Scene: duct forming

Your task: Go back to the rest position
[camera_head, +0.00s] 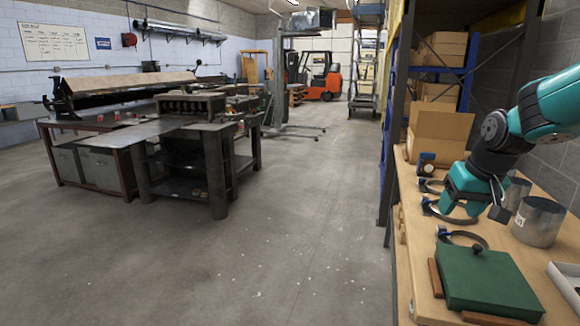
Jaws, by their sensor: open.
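My teal and black arm reaches in from the right edge. My gripper (468,205) points down over the wooden bench (413,268). It looks open, with nothing visible between its fingers. Its tips are near a ring clamp with a blue end (432,207) and left of the metal duct pieces. One short grey metal cylinder (538,222) stands on the bench to the right of my gripper. Another cylinder (517,190) stands behind it, partly hidden by my arm. I cannot tell whether the gripper touches the clamp below it.
A green lidded box (487,283) sits at the bench front, with another ring clamp (463,238) behind it. A cardboard box (440,132) stands at the back. A white tray (565,283) is at the right edge. Open concrete floor (300,230) lies left of the bench.

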